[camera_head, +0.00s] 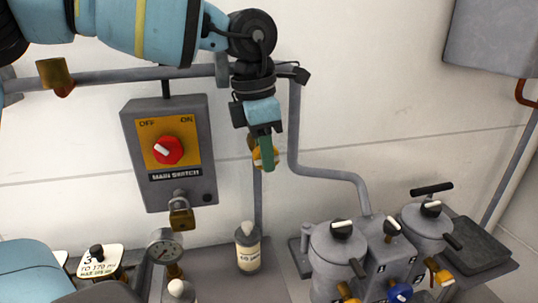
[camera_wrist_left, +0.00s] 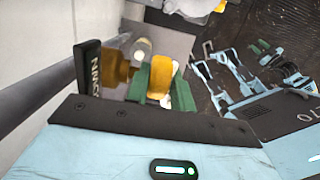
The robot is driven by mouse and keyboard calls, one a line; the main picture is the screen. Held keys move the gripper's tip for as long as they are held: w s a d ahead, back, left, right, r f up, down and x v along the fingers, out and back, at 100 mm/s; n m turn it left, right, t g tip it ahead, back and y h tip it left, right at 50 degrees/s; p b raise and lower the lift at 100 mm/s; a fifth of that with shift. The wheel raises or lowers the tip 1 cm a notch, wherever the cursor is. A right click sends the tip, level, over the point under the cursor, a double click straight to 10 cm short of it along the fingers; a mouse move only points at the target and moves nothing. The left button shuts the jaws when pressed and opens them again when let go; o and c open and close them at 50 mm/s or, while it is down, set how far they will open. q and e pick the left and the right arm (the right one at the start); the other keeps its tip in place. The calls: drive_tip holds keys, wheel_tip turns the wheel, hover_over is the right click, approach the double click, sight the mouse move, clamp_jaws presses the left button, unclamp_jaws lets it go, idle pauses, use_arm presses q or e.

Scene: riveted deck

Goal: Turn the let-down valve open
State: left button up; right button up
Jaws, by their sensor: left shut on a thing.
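The let-down valve (camera_head: 255,160) has a yellow-orange handle and sits on the thin vertical pipe to the right of the main switch box. My left gripper (camera_head: 265,153) comes down on it from above, and its green fingers hide much of it. In the left wrist view the yellow handle (camera_wrist_left: 161,75) lies between the two green fingers, which are shut on it. A brass-coloured body (camera_wrist_left: 118,70) joins the handle to a black tag (camera_wrist_left: 90,80) with partly readable white lettering.
The grey main switch box (camera_head: 165,190) has a red knob and a padlock (camera_head: 180,216). Below stand a gauge (camera_head: 165,247) and a labelled bottle (camera_head: 248,255). Grey canisters (camera_head: 335,262) with knobs stand at lower right. A bent pipe (camera_head: 295,130) runs close right of the gripper.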

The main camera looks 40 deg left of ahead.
use_arm(q)
drive_tip(key=shift+a+f+t+h+b, duration=0.1)
drive_tip(key=shift+f+t+h+b, duration=0.1)
drive_tip(key=shift+t+h+b, duration=0.35)
drive_tip(key=shift+s+r+t+h+b, duration=0.1)
drive_tip(key=shift+r+t+h+b, duration=0.1)
drive_tip(key=shift+t+h+b, duration=0.25)
use_arm(e)
drive_tip(key=shift+s+a+f, duration=0.1)
drive_tip(key=shift+s+f, duration=0.2)
drive_tip(key=shift+f, duration=0.45)
drive_tip(key=shift+s+a+f, duration=0.1)
drive_tip(key=shift+s+f, duration=0.2)
drive_tip(key=shift+f, duration=0.45)
use_arm(q)
drive_tip(key=o, duration=0.7)
drive_tip(key=shift+c, duration=0.2)
drive_tip(key=o, duration=0.3)
use_arm(e)
drive_tip(key=shift+s, duration=0.15)
use_arm(q)
drive_tip(key=shift+v, duration=3.9)
use_arm(e)
drive_tip(key=shift+s+f, duration=0.1)
